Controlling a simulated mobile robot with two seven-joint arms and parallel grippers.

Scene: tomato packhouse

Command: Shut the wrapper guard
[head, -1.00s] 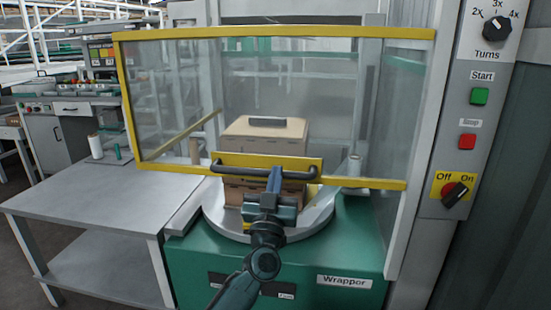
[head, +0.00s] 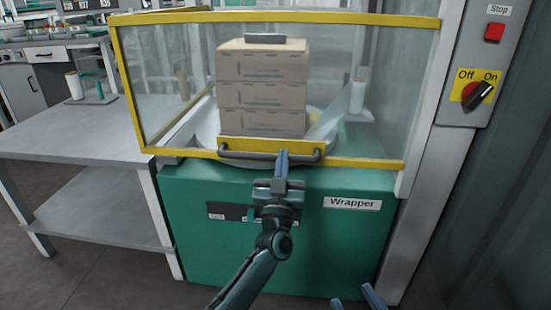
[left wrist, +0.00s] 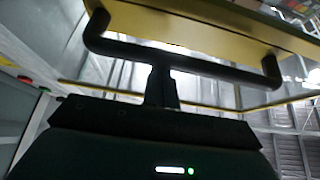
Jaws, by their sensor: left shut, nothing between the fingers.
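The wrapper guard (head: 280,17) is a clear panel in a yellow frame, low over the front of the green wrapper (head: 300,225). Its bottom rail appears near the top of the green base; I cannot tell whether it touches. A dark bar handle (head: 240,155) is on its lower edge and spans the left wrist view (left wrist: 215,68). My left gripper (head: 283,156) is shut and empty, its fingertips at the middle of the handle, apparently against it. My right gripper (head: 356,298) shows only two separated fingertips at the bottom edge.
Stacked cartons (head: 263,95) stand on the turntable behind the guard, beside a film roll (head: 358,90). A grey table (head: 75,140) stands at the left. A control post (head: 470,55) with a red stop button and an Off/On switch is at the right.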

